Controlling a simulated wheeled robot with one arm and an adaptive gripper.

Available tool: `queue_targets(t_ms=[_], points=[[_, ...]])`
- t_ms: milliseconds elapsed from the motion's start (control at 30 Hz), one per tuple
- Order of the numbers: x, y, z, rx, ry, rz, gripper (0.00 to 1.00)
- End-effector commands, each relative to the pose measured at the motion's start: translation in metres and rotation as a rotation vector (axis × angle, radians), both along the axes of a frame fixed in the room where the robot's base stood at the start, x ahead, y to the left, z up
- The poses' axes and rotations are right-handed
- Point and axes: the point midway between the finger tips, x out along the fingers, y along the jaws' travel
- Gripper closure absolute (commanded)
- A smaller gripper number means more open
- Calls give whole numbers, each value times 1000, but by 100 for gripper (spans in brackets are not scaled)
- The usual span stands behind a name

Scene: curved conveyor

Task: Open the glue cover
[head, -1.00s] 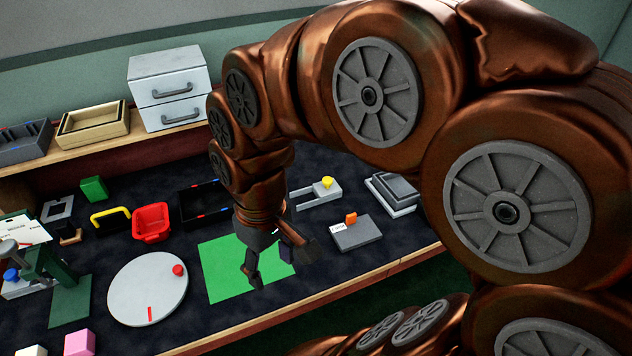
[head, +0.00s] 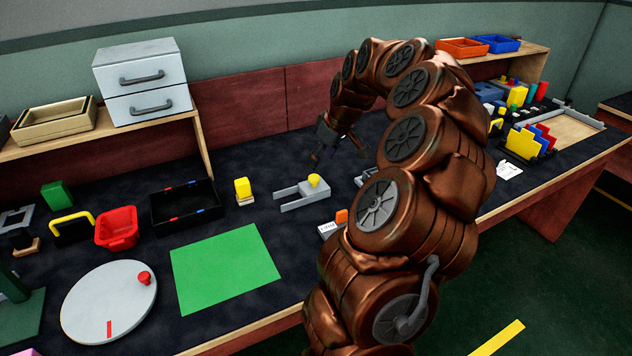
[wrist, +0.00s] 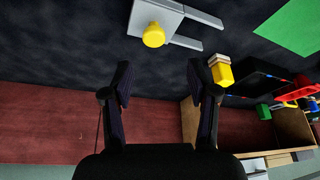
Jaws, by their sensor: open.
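A flat grey box with an orange knob (head: 341,217) and a white label lies near the front edge in the head view, mostly hidden behind my arm. Its label is too small to read, so I cannot tell whether this is the glue cover. A grey forked piece with a yellow knob (head: 314,181) lies left of and behind it; it also shows at the top of the wrist view (wrist: 153,36). My gripper (head: 338,156) is open and empty, above the back of the table behind the forked piece. In the wrist view its fingers (wrist: 164,82) are apart with nothing between them.
A yellow block on a wooden base (head: 243,189) stands left of the forked piece. A black tray (head: 186,205), red bin (head: 117,229), green mat (head: 222,277) and white disc (head: 110,305) lie further left. Drawers (head: 150,80) stand on the back shelf.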

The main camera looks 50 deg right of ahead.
Motion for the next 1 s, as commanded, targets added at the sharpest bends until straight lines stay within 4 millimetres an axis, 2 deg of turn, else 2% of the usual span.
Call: queue_targets(t_ms=[100, 267, 700, 1000], points=[[-1, -9, -6, -5, -2, -8, 41], [2, -9, -15, -5, -1, -8, 41], [24, -6, -69, -4, 0, -7, 41], [28, -6, -75, -4, -2, -7, 41]])
